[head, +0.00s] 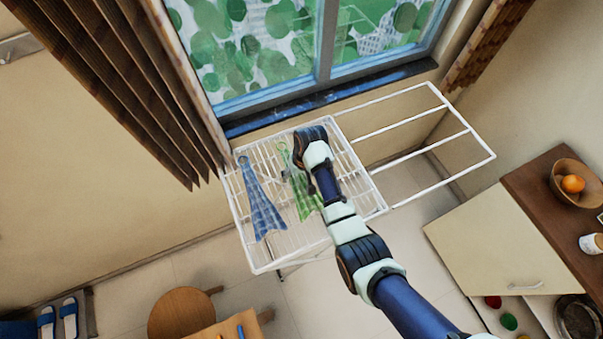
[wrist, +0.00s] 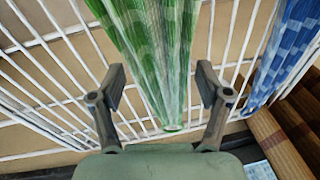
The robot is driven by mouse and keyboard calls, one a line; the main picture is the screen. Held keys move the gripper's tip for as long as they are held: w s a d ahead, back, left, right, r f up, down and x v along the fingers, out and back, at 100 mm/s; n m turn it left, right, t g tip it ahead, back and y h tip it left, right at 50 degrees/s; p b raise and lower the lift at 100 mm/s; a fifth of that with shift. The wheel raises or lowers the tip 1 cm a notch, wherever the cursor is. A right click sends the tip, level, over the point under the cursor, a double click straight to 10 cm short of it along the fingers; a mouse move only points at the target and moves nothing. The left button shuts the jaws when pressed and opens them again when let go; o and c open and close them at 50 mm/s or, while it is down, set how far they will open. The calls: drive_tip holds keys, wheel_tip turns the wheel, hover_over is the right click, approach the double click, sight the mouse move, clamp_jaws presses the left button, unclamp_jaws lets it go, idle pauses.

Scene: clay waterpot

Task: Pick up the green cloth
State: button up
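The green cloth (head: 304,198) hangs on the white drying rack (head: 262,266), gathered to a narrow upper end and spreading out below. My arm covers part of it in the head view. In the wrist view the green cloth (wrist: 157,50) runs down between the two fingers of my gripper (wrist: 160,82). The fingers are apart, one on each side of the cloth's narrow part, with a visible gap on both sides. My gripper is open and holds nothing.
A blue checked cloth (head: 260,205) hangs on the rack left of the green one; it also shows in the wrist view (wrist: 288,52). The window (head: 290,50) and brown curtain (head: 135,80) are behind. A stool (head: 180,313) and cabinet (head: 497,245) stand nearby.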

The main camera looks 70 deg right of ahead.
drive_tip(key=c, duration=0.8)
drive_tip(key=shift+r, duration=0.1)
